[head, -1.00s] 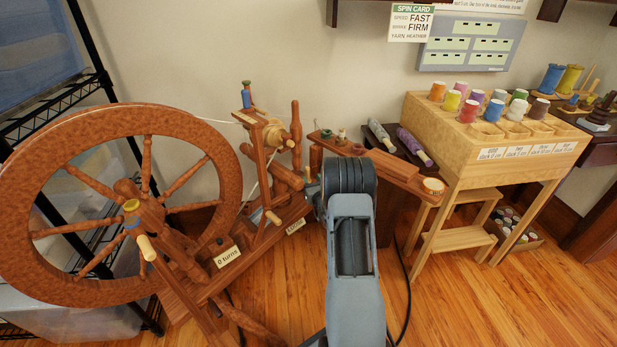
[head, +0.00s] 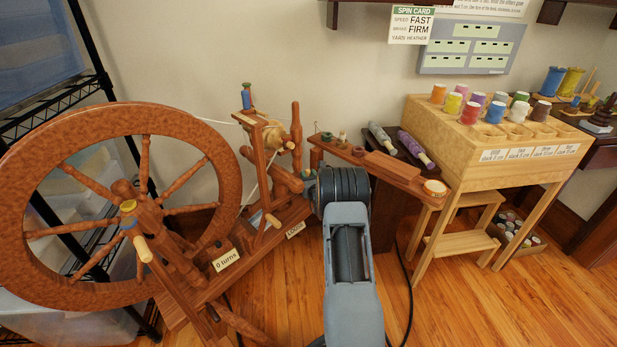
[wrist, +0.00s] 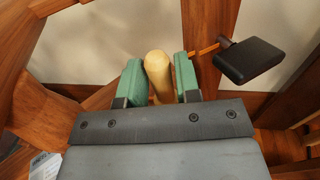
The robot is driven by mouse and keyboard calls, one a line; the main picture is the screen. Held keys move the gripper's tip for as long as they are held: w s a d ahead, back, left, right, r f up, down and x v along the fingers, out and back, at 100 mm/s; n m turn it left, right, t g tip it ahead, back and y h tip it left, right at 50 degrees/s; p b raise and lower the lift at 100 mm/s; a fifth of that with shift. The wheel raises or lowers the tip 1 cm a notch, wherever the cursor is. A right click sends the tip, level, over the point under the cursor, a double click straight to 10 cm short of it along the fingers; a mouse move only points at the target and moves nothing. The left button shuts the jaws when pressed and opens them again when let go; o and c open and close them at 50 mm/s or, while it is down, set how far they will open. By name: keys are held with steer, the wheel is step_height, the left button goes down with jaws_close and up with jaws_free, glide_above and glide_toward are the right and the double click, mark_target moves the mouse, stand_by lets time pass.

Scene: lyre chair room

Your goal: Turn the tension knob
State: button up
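The spinning wheel (head: 120,115) of reddish wood stands at the left in the head view. In the wrist view a pale, round-ended wooden knob (wrist: 159,74) stands between the two green fingers of my gripper (wrist: 159,82). The fingers are close to both its sides; I cannot tell whether they press on it. In the head view my own arm hides this knob and most of the gripper. A label reading "LOOSE" (head: 295,230) and one reading "0 turns" (head: 227,260) sit on the wheel's base.
A dark block on a thin orange rod (wrist: 248,60) is right of the fingers in the wrist view. A spin card (head: 411,24) on the wall reads FAST, FIRM, HEATHER. A wooden stand (head: 470,140) with several spools is at the right. Floor in front is clear.

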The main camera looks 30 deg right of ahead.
jaws_close()
steer(key=shift+d+n+y, duration=0.2)
steer(key=shift+n+y, duration=0.4)
steer(key=shift+y, duration=0.3)
steer(key=shift+n+t+y, duration=0.3)
steer(key=shift+n+y, duration=0.6)
steer(key=shift+y, duration=0.5)
steer(key=shift+o, duration=2)
jaws_free()
steer(key=s+p, duration=0.4)
steer(key=s, duration=1)
